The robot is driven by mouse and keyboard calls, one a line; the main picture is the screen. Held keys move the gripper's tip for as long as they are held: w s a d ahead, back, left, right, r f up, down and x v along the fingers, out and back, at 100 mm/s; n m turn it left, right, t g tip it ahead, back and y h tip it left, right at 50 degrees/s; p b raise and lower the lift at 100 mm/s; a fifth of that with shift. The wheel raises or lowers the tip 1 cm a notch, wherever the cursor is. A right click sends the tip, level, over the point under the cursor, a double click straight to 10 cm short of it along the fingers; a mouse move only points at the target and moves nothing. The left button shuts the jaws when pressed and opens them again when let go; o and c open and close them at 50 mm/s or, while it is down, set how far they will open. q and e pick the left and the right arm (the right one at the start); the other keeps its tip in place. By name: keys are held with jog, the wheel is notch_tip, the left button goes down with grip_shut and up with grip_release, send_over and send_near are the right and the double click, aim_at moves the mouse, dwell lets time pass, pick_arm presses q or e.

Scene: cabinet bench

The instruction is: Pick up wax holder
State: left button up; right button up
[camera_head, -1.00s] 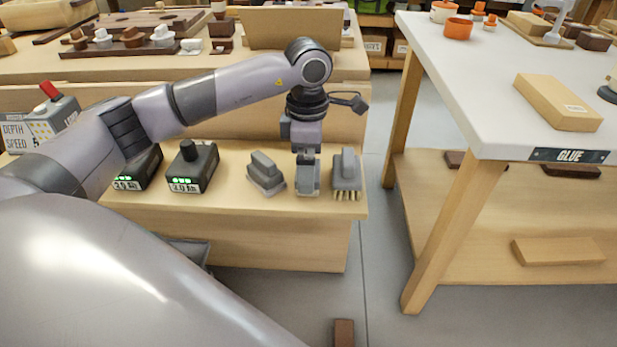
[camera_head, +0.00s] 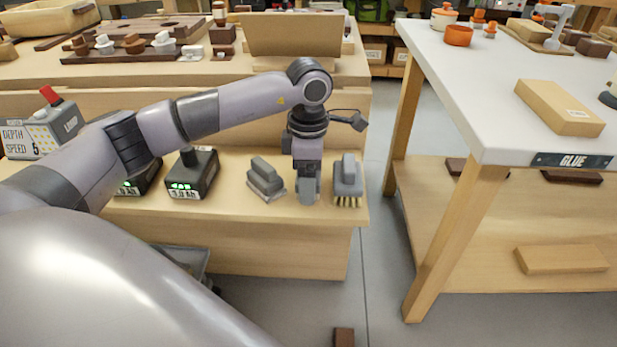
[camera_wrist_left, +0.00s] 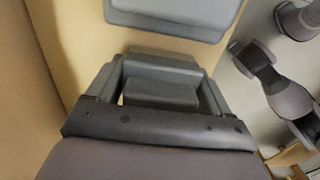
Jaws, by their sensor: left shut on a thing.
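My left gripper (camera_head: 308,188) points down at the front of the wooden bench, between a stepped grey block and a grey brush. In the left wrist view, its fingers (camera_wrist_left: 160,92) stand on both sides of a stepped dark grey block, which I take to be the wax holder (camera_wrist_left: 160,95), and are shut on it. In the head view the gripper mostly hides this piece; I cannot tell whether it is clear of the bench.
The stepped grey block (camera_head: 265,180) stands close on the left and the bristled brush (camera_head: 347,178) close on the right. Battery chargers (camera_head: 192,174) stand further left. A white-topped table (camera_head: 490,100) is across a floor gap on the right.

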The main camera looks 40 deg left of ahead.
pick_arm(q)
notch_tip(320, 180, up, 20)
jog(key=p, duration=0.5)
jog(key=shift+f, duration=0.25)
pick_arm(e)
jog(key=d, duration=0.1)
jog(key=s+d+h, duration=0.1)
jog(key=d+h, duration=0.1)
jog(key=d, duration=0.1)
jog(key=shift+s, duration=0.3)
pick_arm(q)
jog(key=o, duration=0.4)
jog(key=shift+c, duration=0.8)
